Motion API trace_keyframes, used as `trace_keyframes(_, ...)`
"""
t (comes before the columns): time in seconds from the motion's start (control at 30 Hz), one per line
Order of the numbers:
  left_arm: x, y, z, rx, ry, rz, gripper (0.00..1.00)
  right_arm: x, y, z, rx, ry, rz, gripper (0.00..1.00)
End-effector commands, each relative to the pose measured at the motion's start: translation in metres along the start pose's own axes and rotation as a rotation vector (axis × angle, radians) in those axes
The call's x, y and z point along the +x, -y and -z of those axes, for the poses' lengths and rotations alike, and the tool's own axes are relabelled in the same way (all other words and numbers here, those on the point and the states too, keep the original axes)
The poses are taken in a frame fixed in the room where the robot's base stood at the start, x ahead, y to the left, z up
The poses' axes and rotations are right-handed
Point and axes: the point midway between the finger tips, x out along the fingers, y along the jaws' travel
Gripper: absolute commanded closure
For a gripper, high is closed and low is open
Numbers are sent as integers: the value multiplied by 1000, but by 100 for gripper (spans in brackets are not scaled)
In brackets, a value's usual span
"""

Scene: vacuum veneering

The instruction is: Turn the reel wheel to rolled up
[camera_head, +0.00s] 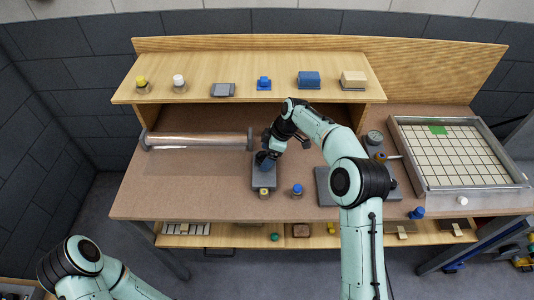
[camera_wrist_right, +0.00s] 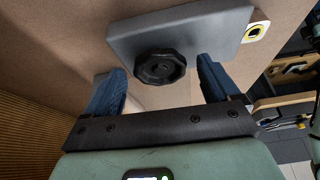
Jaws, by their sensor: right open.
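A black faceted hand wheel (camera_wrist_right: 160,68) sits on a dark grey block (camera_wrist_right: 185,32) in the right wrist view. My right gripper (camera_wrist_right: 160,66) is open, with one blue finger on each side of the wheel. I cannot tell whether either finger touches it. In the head view my right gripper (camera_head: 266,160) is over the grey block (camera_head: 264,181) and hides the wheel. The reel (camera_head: 198,141), a long roller with clear sheet and grey end discs, lies left of the block. My left gripper is out of view; only its arm shows at lower left.
A shelf (camera_head: 230,67) with several small items rises behind. A gridded tray (camera_head: 458,158) and a gauge (camera_head: 374,137) are at the right. The bench's front left is clear.

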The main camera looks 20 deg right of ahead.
Motion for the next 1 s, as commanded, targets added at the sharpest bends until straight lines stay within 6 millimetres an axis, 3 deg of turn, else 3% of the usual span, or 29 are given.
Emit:
trace_keyframes(0.07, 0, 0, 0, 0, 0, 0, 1, 0, 0, 0, 0, 0, 0, 11)
trace_keyframes(0.1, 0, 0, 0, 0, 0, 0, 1, 0, 0, 0, 0, 0, 0, 18)
trace_keyframes(0.27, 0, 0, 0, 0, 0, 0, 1, 0, 0, 0, 0, 0, 0, 68)
trace_keyframes(0.67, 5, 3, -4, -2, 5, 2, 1, 0, 1, 0, 54, 0, -24, 68)
trace_keyframes(1.0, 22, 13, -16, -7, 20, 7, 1, 1, 4, 0, 282, -1, -119, 68)
